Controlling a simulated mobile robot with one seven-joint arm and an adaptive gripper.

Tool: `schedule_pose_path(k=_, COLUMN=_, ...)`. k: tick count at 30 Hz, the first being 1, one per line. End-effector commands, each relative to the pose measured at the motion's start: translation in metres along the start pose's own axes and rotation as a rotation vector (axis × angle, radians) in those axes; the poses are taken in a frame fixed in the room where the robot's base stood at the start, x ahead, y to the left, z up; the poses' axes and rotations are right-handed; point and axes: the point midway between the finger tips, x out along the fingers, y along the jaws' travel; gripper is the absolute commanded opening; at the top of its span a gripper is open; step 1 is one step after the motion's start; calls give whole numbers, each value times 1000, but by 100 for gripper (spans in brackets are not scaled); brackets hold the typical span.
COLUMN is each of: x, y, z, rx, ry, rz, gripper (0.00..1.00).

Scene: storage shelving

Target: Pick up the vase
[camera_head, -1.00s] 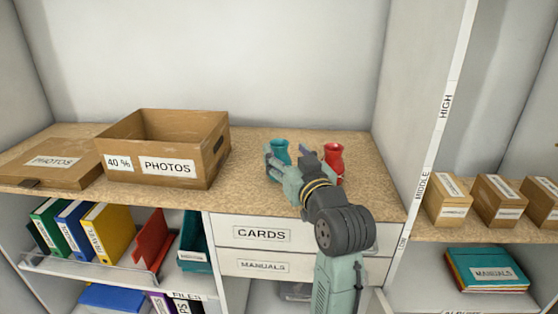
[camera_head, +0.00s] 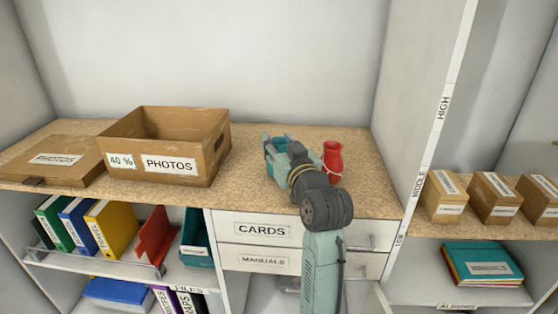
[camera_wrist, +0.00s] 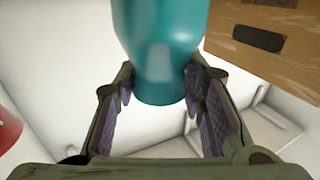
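A teal vase (camera_head: 280,143) stands on the speckled countertop, largely hidden by my gripper in the head view. In the wrist view the teal vase (camera_wrist: 160,45) extends from the top edge down between my fingers. My gripper (camera_wrist: 160,88) is open, with one finger on each side of the vase's narrow end; I cannot tell whether the pads touch it. In the head view my gripper (camera_head: 278,152) is at the vase. A red vase (camera_head: 333,161) stands just to the right, and its edge shows at the left of the wrist view (camera_wrist: 8,128).
An open cardboard PHOTOS box (camera_head: 205,150) stands left of the vases, with a flat lid (camera_head: 50,170) farther left. A white upright panel (camera_head: 415,110) bounds the counter on the right. Drawers (camera_head: 300,232) are below. The counter behind the vases is clear.

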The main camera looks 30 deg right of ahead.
Motion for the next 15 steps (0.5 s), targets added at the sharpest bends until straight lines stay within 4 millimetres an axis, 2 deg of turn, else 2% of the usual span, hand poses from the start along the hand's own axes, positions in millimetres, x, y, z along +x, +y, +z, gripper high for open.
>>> schedule_pose_path(k=2, x=0, y=0, z=0, rx=0, ry=0, rz=0, gripper=30)
schedule_pose_path(k=13, x=0, y=0, z=0, rx=0, ry=0, rz=0, gripper=5)
schedule_pose_path(k=15, x=0, y=0, z=-1, rx=0, ry=1, rz=0, gripper=3)
